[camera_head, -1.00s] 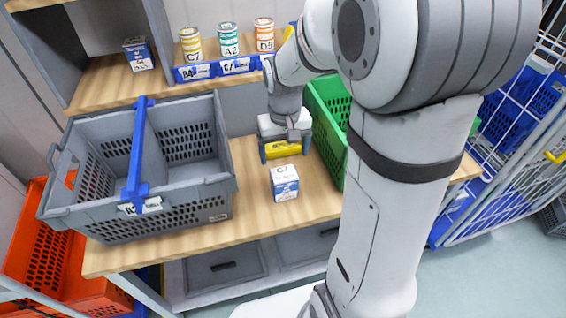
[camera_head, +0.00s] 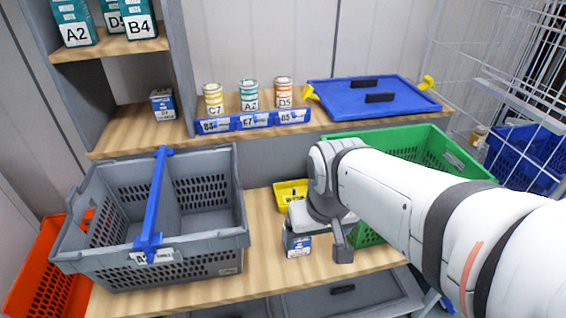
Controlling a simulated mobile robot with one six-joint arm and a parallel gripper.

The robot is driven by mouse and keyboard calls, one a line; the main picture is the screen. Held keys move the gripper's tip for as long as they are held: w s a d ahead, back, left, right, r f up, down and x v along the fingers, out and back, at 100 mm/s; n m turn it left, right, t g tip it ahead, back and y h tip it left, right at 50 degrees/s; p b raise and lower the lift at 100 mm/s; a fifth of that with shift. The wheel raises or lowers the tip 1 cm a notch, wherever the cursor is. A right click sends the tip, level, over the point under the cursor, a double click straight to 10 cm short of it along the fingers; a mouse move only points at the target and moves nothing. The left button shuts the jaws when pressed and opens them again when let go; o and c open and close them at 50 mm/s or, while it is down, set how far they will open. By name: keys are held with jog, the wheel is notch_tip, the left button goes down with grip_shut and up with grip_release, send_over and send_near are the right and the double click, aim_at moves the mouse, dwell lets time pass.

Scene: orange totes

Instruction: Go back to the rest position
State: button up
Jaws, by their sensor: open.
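My gripper (camera_head: 318,232) is at the end of my white arm, over the wooden bench between the grey crate and the green crate. One dark finger shows; it looks empty, and part of it is hidden by its own body. A small white and blue box (camera_head: 297,244) stands on the bench (camera_head: 262,262) just behind and below the gripper, partly covered by it. I cannot tell from this angle how far apart they are. A yellow bin (camera_head: 289,196) sits on the bench behind the box.
A grey crate (camera_head: 92,258) with a blue divider stands on the left of the bench. A green crate (camera_head: 452,140) is on the right, partly behind my arm. Several cans, including an orange one (camera_head: 284,92), and a blue lid (camera_head: 366,98) are on the shelf above. An orange tote (camera_head: 38,268) is lower left.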

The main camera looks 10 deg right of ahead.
jog(key=p+v, duration=0.3)
jog(key=v, duration=0.1)
jog(key=shift+w+p, duration=0.35)
dwell(0.8)
